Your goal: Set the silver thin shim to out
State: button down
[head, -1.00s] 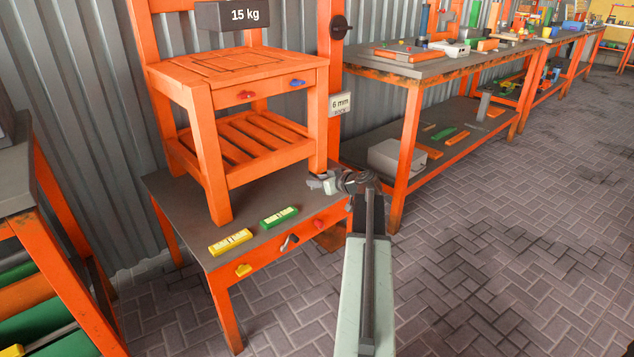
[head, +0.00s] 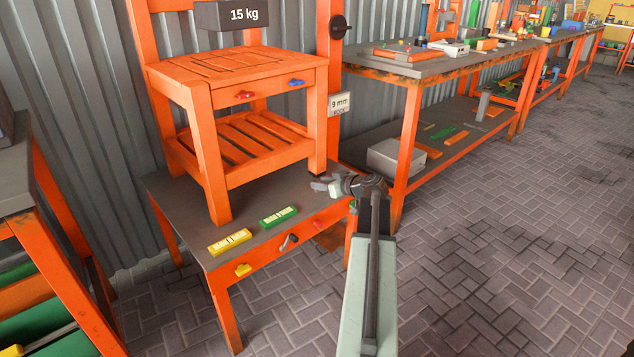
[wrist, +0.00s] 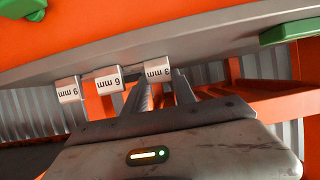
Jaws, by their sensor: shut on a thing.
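The silver thin shim (wrist: 158,69) shows as a pale tab marked 3 mm, upside down in the wrist view, at the edge of the grey tabletop. My gripper (wrist: 160,88) has one finger on each side below this tab and is shut on it. The fingers partly hide where they touch it. In the head view my gripper (head: 327,185) is at the right end of the low table, by the right leg of the orange stand. The shim is too small to make out there.
Tabs marked 6 mm (wrist: 109,80) and 9 mm (wrist: 69,89) stand close beside it. A sign (head: 340,104) on the orange post reads 9 mm. Yellow (head: 230,241) and green (head: 279,217) blocks lie on the low table (head: 190,218). The paved floor at right is clear.

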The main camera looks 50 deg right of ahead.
jog(key=shift+s, duration=1.45)
jog(key=c, duration=1)
grip_release()
jog(key=shift+a, duration=0.1)
jog(key=p+v, duration=0.3)
jog(key=v, duration=0.4)
jog(key=shift+s, duration=0.4)
jog(key=shift+r, duration=0.1)
